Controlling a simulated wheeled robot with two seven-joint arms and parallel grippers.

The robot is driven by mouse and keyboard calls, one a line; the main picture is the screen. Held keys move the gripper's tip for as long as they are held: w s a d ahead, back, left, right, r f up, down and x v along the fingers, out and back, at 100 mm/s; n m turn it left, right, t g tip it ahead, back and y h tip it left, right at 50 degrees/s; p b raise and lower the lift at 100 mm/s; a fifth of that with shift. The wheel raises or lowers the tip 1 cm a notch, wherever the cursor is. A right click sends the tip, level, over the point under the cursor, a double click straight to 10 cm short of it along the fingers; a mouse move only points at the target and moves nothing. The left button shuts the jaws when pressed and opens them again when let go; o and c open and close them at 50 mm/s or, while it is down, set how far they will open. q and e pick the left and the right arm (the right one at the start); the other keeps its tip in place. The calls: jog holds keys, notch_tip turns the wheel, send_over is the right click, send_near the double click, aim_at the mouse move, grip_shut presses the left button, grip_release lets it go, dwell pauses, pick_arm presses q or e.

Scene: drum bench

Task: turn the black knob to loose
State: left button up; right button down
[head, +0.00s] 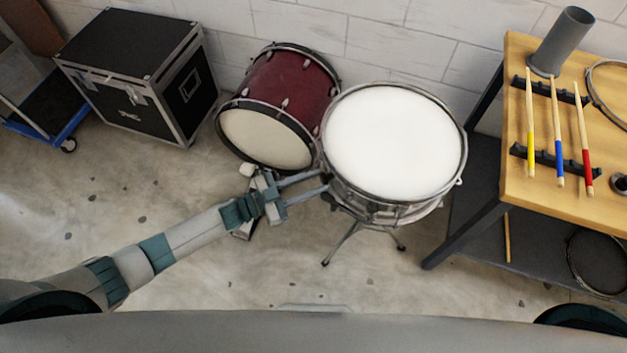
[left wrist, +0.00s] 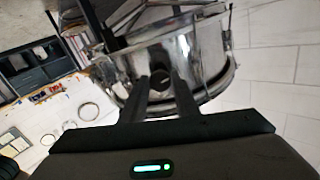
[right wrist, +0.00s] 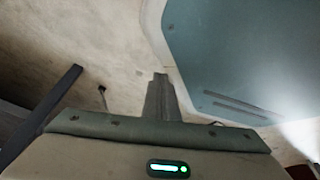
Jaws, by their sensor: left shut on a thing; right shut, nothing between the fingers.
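The snare drum (head: 393,145) with a white head stands on a stand in the middle of the head view. My left gripper (head: 325,183) reaches its near left side, below the rim. In the left wrist view my left gripper (left wrist: 161,82) is shut on a small dark round part at the chrome shell (left wrist: 200,58), which looks like the black knob (left wrist: 160,80). The fingers hide much of it, and its turn position cannot be read. My right gripper (right wrist: 160,80) is shut and empty in the right wrist view, away from the drum.
A red bass drum (head: 290,85) stands just behind my left gripper. A black case (head: 125,60) is at the left. A wooden bench (head: 530,110) at the right holds drumsticks (head: 558,130) and a grey cylinder (head: 562,42). The floor in front is clear.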

pick_arm(q)
jog(key=shift+s+f+n, duration=0.1)
jog(key=shift+f+n, duration=0.05)
jog(key=shift+n, duration=0.15)
pick_arm(e)
jog(key=shift+s+d, duration=0.1)
jog(key=shift+s, duration=0.1)
jog(key=shift+s+f, duration=0.1)
jog(key=shift+s, duration=0.05)
pick_arm(q)
jog(key=o, duration=1)
jog(key=shift+o, duration=0.2)
jog(key=b+v, duration=0.3)
jog(key=v, duration=1.4)
jog(key=shift+a+b, duration=0.2)
jog(key=shift+b, duration=0.15)
pick_arm(e)
jog(key=w+a+r+t, duration=0.1)
jog(key=w+a+r, duration=0.1)
jog(key=w, duration=0.4)
jog(key=w+a+r+t+y, duration=0.1)
jog(key=w+a+r+t, duration=0.1)
jog(key=w, duration=0.4)
jog(key=shift+a+t, duration=0.3)
jog(key=shift+a, duration=0.25)
jog(key=shift+f, duration=0.1)
